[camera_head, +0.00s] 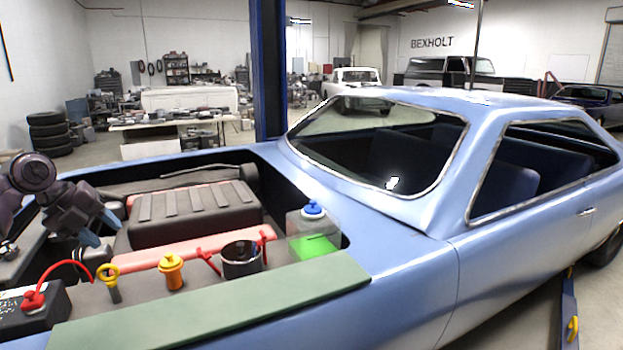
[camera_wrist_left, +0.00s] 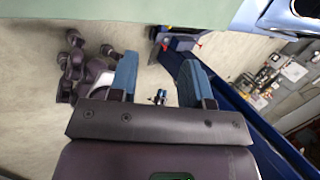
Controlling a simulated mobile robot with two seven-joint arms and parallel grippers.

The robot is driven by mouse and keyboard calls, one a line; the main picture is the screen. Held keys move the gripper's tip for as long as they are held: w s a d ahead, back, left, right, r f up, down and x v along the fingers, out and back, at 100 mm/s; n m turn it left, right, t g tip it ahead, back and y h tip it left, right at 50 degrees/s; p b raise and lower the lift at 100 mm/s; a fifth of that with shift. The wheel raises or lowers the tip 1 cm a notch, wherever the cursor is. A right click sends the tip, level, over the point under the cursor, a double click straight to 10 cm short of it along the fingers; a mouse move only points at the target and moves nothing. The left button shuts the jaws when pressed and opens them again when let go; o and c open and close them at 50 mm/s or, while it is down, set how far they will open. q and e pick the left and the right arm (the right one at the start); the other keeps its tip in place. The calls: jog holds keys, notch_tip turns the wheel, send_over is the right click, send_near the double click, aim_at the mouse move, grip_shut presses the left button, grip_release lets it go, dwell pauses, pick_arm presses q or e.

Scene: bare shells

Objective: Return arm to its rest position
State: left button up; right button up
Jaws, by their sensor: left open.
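My left arm comes in from the left edge in the head view. Its dark purple gripper (camera_head: 98,230), with blue fingertips, is over the left side of the blue car's (camera_head: 450,260) open engine bay. In the left wrist view, the left gripper (camera_wrist_left: 158,72) has its two blue fingers wide apart, with nothing held between them. Pale floor shows beyond the fingers. My right gripper does not show in either view.
The bay holds a dark ribbed engine cover (camera_head: 190,213), a green-fluid reservoir (camera_head: 312,235), a black cup (camera_head: 242,260), an orange cap (camera_head: 172,270), a yellow-ringed dipstick (camera_head: 110,280) and a battery (camera_head: 30,312). A green mat (camera_head: 215,310) covers the near fender. A blue post (camera_head: 268,70) stands behind.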

pick_arm(q)
jog(key=w+d+r+n+t+y, duration=0.1)
jog(key=w+d+n+t+y, duration=0.1)
jog(key=w+n+t, duration=0.65)
jog(key=s+d+f+n+b, duration=0.1)
jog(key=s+d+f+n, duration=0.15)
jog(key=f, duration=0.35)
jog(key=s+d+f+n+t+h+b, duration=0.1)
jog(key=s+d+f+n, duration=0.1)
jog(key=d+f+n, duration=0.25)
jog(key=s+d+f+n+b, duration=0.1)
jog(key=s+d+f+n, duration=0.15)
jog(key=f, duration=0.45)
jog(key=s+d+f+n+g+y+b, duration=0.1)
jog(key=s+f+n, duration=0.4)
jog(key=s+f, duration=1)
jog(key=s+d+f+n+g+y+b, duration=0.1)
jog(key=s+f+n+b, duration=0.3)
jog(key=s+f, duration=1.1)
jog(key=shift+s+d+f+n+g+y, duration=0.15)
jog(key=shift+s+d+n+g+y, duration=0.35)
jog(key=shift+s+y, duration=0.5)
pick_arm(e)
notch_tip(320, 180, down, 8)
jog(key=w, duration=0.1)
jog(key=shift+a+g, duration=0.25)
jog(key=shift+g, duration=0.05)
